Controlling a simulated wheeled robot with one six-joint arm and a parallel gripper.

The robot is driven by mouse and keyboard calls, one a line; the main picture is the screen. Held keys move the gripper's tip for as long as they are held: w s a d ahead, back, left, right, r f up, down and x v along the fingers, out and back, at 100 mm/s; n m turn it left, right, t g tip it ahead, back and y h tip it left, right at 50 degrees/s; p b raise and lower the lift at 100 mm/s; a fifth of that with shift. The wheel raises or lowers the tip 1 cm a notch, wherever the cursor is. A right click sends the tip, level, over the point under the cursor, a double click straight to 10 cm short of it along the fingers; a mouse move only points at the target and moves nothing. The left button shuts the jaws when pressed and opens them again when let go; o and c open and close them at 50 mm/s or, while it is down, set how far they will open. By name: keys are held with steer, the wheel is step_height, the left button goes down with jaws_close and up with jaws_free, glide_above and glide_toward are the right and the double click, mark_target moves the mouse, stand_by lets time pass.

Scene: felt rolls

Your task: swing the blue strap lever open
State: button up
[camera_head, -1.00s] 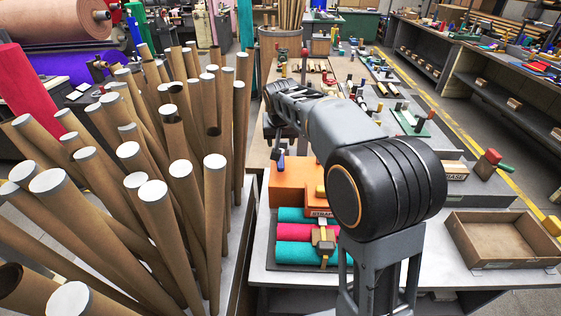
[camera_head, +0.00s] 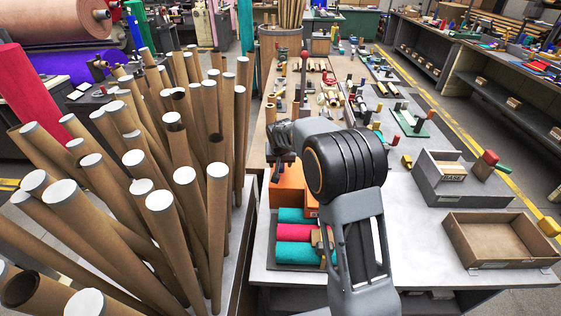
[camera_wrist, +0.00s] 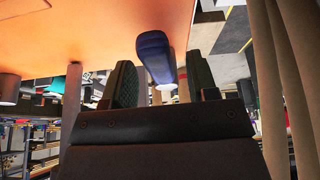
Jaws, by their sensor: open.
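The blue strap lever (camera_wrist: 153,55) shows in the wrist view, hanging beside an orange block (camera_wrist: 85,25). My gripper (camera_wrist: 160,82) is open, with one dark finger to the left of the lever and one to the right. The lever stands in the gap between them, and I cannot tell whether either finger touches it. In the head view my gripper (camera_head: 276,172) points down at the left end of the orange block (camera_head: 288,186). The lever is hidden there by my gripper and arm.
Teal and pink felt rolls (camera_head: 295,233) lie strapped in front of the orange block. Tall cardboard tubes (camera_head: 160,200) crowd the left side. A grey bin (camera_head: 440,190) and an open wooden tray (camera_head: 475,262) stand on the right. Small parts cover the far bench.

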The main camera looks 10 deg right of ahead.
steer(key=shift+f, duration=0.2)
steer(key=shift+c, duration=0.4)
jaws_close()
